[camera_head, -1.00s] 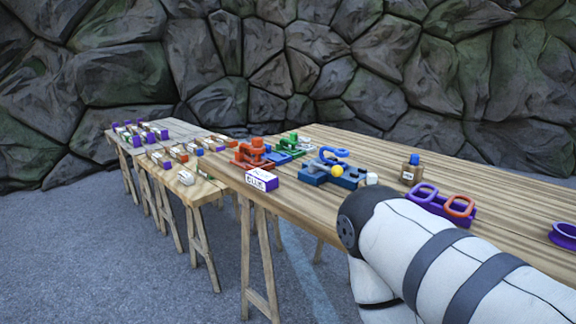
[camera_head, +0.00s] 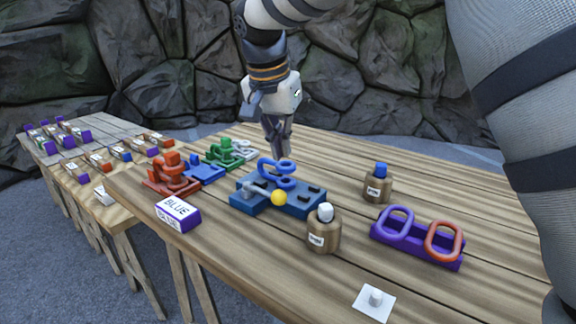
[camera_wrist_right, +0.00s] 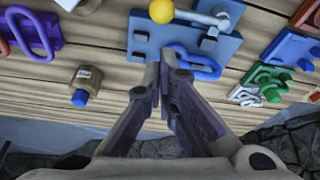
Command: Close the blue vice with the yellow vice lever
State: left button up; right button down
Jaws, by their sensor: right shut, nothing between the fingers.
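The blue vice (camera_head: 303,208) lies on the wooden table in the middle of the head view. Its yellow lever ball (camera_head: 279,198) is at the near side, beside a grey rod (camera_head: 254,192). A blue link (camera_head: 290,164) stands at its far side. In the wrist view the vice (camera_wrist_right: 226,47), yellow ball (camera_wrist_right: 161,11) and blue link (camera_wrist_right: 207,76) are at the top. My right gripper (camera_head: 281,153) is shut and empty, pointing down above the table behind the vice, apart from the lever. Whether the vice jaws touch is too small to tell. My left gripper is out of view.
A purple holder (camera_head: 418,245) carries two links. Red (camera_head: 172,180) and green (camera_head: 224,156) vices lie at the left.

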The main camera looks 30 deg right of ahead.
aim_at(263, 193)
jog(key=x, duration=0.8)
jog(key=shift+s+a+f, duration=0.15)
jog(key=shift+s+f, duration=0.15)
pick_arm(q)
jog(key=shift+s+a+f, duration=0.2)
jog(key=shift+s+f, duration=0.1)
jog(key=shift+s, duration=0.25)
pick_arm(e)
jog(key=shift+w+f, duration=0.15)
jog(key=shift+f, duration=0.4)
pick_arm(q)
jog(key=shift+b, duration=0.3)
pick_arm(e)
jog(key=shift+d+f, duration=0.1)
jog(key=shift+d, duration=0.1)
